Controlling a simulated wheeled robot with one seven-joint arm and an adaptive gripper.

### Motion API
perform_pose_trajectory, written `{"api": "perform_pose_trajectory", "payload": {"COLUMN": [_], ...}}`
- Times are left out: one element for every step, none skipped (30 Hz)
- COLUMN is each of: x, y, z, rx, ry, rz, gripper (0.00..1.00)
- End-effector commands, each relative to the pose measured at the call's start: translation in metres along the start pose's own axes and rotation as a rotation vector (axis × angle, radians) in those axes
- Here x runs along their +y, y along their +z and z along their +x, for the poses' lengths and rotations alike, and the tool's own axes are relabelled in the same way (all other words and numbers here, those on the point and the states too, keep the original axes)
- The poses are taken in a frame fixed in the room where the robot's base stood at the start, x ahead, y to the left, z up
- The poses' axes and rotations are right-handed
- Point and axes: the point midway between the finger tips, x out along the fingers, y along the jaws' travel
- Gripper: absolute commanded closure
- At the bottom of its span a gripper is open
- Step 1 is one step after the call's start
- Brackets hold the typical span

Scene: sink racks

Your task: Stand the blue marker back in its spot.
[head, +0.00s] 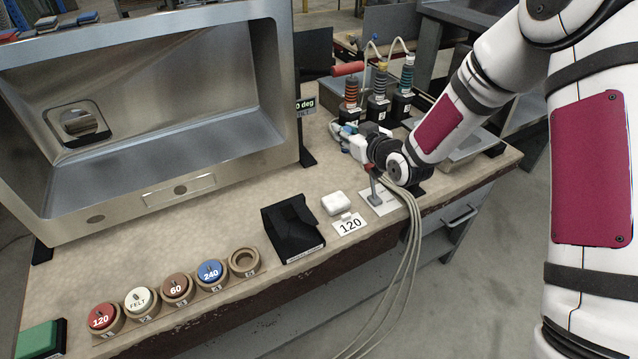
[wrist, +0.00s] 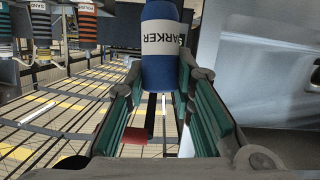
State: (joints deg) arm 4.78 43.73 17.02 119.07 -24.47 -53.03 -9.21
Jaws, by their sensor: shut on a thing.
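The blue marker (wrist: 160,70), a blue cylinder with a white "MARKER" label, is between the fingers of my gripper (wrist: 161,80) in the wrist view. My gripper is shut on it; its far end is cut off by the frame's top. In the head view my gripper (head: 352,140) is low over the back right of the bench, just in front of a row of banded tools. The marker is hard to make out there. The marker's own spot cannot be made out; my gripper and arm hide part of that area.
Banded tools (head: 378,85) with hoses stand in black holders at the back. A steel sink box (head: 190,190) is to the left. A black angled block (head: 292,228), a white box (head: 335,203) and a row of disc holders (head: 244,261) lie nearer. Cables hang over the front edge.

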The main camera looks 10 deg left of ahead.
Motion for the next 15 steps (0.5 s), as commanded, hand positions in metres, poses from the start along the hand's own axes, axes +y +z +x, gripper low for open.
{"api": "perform_pose_trajectory", "payload": {"x": [-0.005, -0.009, -0.015, -0.019, -0.023, -0.027, -0.031, -0.033, -0.036, -0.037, -0.040, -0.041, -0.042, -0.043, -0.044], "y": [0.008, 0.009, 0.011, 0.012, 0.013, 0.015, 0.016, 0.017, 0.019, 0.019, 0.020, 0.021, 0.021, 0.022, 0.022], "z": [0.023, 0.032, 0.042, 0.050, 0.057, 0.066, 0.072, 0.078, 0.084, 0.088, 0.092, 0.096, 0.099, 0.101, 0.103], "rx": [-0.005, -0.011, -0.020, -0.027, -0.034, -0.043, -0.050, -0.058, -0.066, -0.073, -0.078, -0.085, -0.090, -0.094, -0.099], "ry": [-0.042, -0.067, -0.100, -0.122, -0.145, -0.171, -0.190, -0.205, -0.225, -0.237, -0.249, -0.261, -0.269, -0.275, -0.283], "rz": [-0.001, -0.001, -0.001, -0.001, -0.001, -0.001, 0.001, 0.001, 0.002, 0.002, 0.004, 0.005, 0.005, 0.007, 0.007], "gripper": [1.00, 1.00, 1.00, 1.00, 1.00, 1.00, 1.00, 1.00, 1.00, 1.00, 1.00, 1.00, 1.00, 1.00, 1.00]}}
